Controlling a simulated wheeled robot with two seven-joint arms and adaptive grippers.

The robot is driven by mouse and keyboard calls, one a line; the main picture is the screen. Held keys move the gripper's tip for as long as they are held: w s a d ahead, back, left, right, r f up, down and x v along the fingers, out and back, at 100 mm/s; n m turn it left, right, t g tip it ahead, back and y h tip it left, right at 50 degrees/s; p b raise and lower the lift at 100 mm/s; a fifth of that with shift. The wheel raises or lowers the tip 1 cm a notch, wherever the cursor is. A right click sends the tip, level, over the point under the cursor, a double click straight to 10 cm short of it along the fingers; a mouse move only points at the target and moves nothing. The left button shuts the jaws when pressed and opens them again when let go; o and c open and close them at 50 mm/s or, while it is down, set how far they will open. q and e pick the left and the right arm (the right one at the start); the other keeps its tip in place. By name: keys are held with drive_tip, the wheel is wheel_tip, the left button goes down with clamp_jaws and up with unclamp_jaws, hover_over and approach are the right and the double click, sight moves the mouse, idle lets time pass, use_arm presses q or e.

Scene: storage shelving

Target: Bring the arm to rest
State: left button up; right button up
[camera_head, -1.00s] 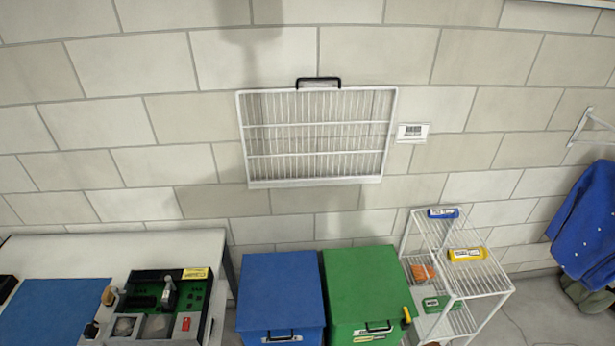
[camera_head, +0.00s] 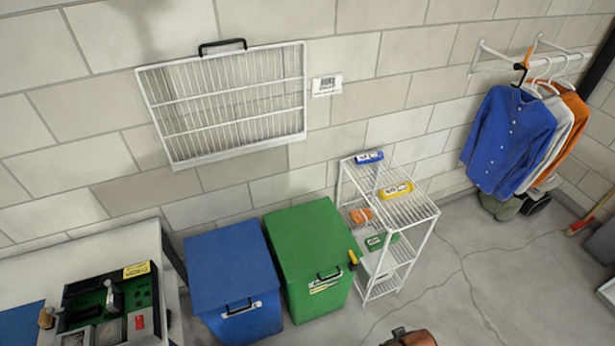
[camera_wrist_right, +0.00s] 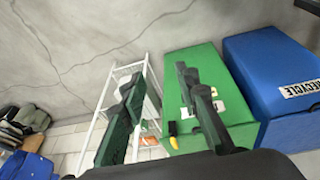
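My right gripper (camera_wrist_right: 157,78) shows in the right wrist view with its two dark fingers spread apart. Nothing is between the fingers. Beyond them are the white wire shelf (camera_wrist_right: 108,92) and the green bin (camera_wrist_right: 228,104), both apart from the fingers as far as I can tell. I do not make out either gripper in the head view, and my left gripper is in neither current view.
The blue bin (camera_head: 228,262), green bin (camera_head: 310,245) and white wire rack (camera_head: 425,212) stand along the wall. A table (camera_head: 95,248) is at left. Shirts (camera_head: 508,140) hang at right. Cracked floor (camera_head: 480,270) is mostly clear; a partly cut-off brown object (camera_head: 412,338) shows at the bottom.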

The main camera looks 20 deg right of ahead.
drive_tip(key=s+a+f+g, duration=0.1)
drive_tip(key=s+f, duration=0.2)
drive_tip(key=f, duration=1.2)
drive_tip(key=s+f, duration=0.2)
drive_tip(key=f, duration=1.3)
drive_tip(key=s+f+n+g, duration=0.1)
drive_tip(key=s+f, duration=1.2)
drive_tip(key=s, duration=0.4)
drive_tip(key=shift+s+a+f+y, duration=0.2)
drive_tip(key=shift+s+y, duration=0.1)
